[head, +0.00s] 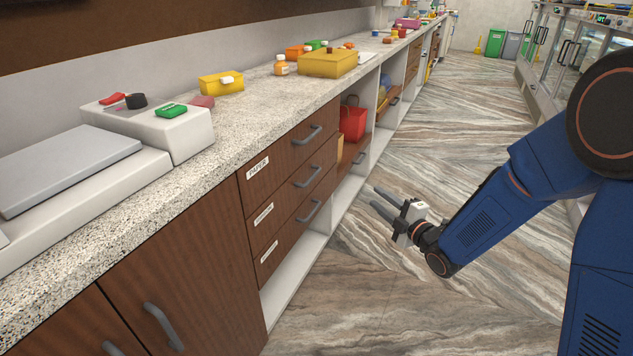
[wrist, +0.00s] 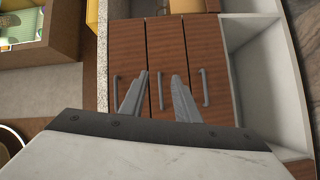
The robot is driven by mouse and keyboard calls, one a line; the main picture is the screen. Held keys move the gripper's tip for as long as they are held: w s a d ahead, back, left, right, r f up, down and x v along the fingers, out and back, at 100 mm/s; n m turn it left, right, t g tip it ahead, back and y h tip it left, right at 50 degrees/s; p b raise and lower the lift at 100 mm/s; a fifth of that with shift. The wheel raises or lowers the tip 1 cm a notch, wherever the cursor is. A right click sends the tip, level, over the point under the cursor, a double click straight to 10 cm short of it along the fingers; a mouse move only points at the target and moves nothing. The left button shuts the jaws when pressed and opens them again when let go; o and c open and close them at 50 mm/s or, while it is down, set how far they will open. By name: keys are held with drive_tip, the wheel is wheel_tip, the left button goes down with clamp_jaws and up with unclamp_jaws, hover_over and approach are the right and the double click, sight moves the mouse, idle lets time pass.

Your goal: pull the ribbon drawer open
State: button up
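A stack of three brown drawers sits under the counter, each with a grey bar handle and a white label. The top label (head: 258,168) seems to read "PAPER"; the middle label (head: 263,215) and bottom label (head: 270,251) are too small to read surely, so I cannot tell which is the ribbon drawer. The top drawer (head: 285,155), middle drawer (head: 290,192) and bottom drawer (head: 292,232) look shut. My gripper (head: 375,199) is open and empty, out over the aisle, apart from the fronts. In the wrist view its fingers (wrist: 158,92) frame the middle handle (wrist: 161,89).
The speckled counter (head: 235,135) carries a white scale (head: 70,170), a yellow box (head: 328,63) and small items. An open shelf with a red bag (head: 353,120) is beyond the drawers. A cupboard door (head: 180,270) is nearer. The marble floor (head: 400,300) is clear.

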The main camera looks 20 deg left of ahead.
drive_tip(key=s+a+f+n+g+y, duration=0.2)
drive_tip(key=s+a+f+n+y, duration=0.2)
drive_tip(key=a, duration=0.3)
drive_tip(key=x, duration=1.6)
drive_tip(key=shift+w+a+r, duration=0.15)
drive_tip(key=shift+a+r, duration=0.15)
drive_tip(key=shift+r, duration=0.1)
clamp_jaws()
